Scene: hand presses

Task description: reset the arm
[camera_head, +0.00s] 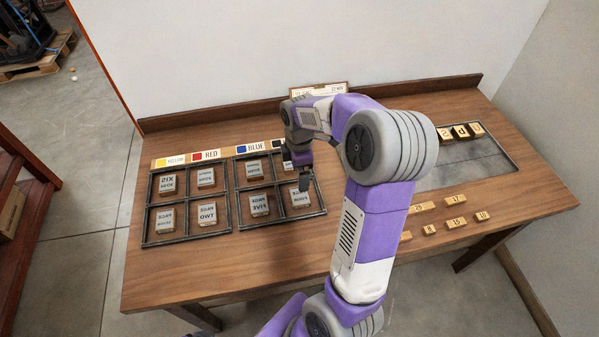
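One purple and grey arm of mine (372,215), which appears to be the left one, rises from the bottom middle and bends left over the table. Its gripper (304,184) points down at the right column of the divided black tray (235,222). Whether its fingers are apart, and whether they touch or hold anything, is too small to tell. A block (300,198) sits in the front right compartment, close to the fingertips. The block behind it is partly hidden by the gripper. My other gripper is not in view.
Lettered blocks lie in the tray's other compartments, with yellow, red and blue label strips (206,155) behind. At right, a recessed panel (470,170) holds number tiles (460,132). Several loose number tiles (456,197) lie in front of it. A small sign stands at the wall. The table's front left is clear.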

